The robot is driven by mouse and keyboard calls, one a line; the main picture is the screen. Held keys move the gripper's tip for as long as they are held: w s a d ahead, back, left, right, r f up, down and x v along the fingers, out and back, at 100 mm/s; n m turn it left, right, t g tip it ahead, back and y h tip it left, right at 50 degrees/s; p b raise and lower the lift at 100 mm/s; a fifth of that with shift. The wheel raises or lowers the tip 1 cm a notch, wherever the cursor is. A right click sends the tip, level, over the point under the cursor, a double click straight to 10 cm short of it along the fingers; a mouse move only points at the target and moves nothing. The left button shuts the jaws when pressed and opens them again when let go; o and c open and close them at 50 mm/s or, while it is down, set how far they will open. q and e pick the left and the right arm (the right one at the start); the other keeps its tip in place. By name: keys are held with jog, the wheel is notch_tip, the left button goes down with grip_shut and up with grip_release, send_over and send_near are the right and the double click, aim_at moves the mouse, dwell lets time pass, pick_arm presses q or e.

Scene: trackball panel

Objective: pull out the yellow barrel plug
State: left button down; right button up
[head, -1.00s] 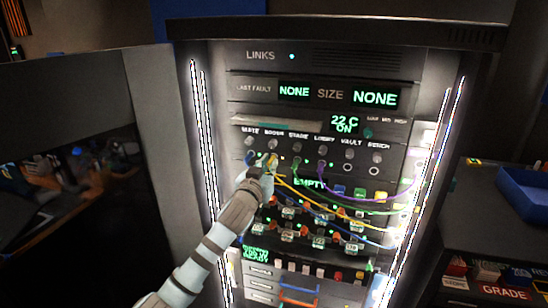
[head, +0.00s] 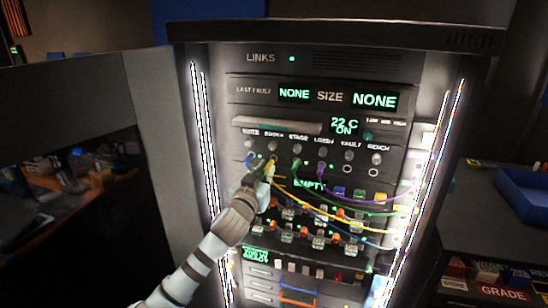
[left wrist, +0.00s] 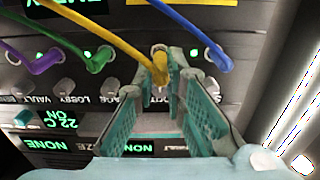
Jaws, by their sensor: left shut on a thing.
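The yellow barrel plug (left wrist: 160,72) is between the two fingers of my left gripper (left wrist: 166,88) in the left wrist view, which shows the panel upside down. The fingers are shut on it, and its yellow cable (left wrist: 122,42) runs off toward the upper left. In the head view my left gripper (head: 265,170) is at the second socket from the left and covers much of the plug. I cannot tell how deep the plug sits in its socket. My right gripper is not in view.
A blue plug (left wrist: 222,62) is close beside the gripper; green (left wrist: 98,62) and purple (left wrist: 40,66) plugs are on the other side. Their cables droop across the rack. A grey door (head: 158,140) stands left; a blue bin (head: 525,190) is at right.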

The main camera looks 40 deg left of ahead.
pick_arm(q)
jog(key=v, duration=0.4)
jog(key=shift+s+p, duration=0.1)
jog(key=shift+p, duration=0.3)
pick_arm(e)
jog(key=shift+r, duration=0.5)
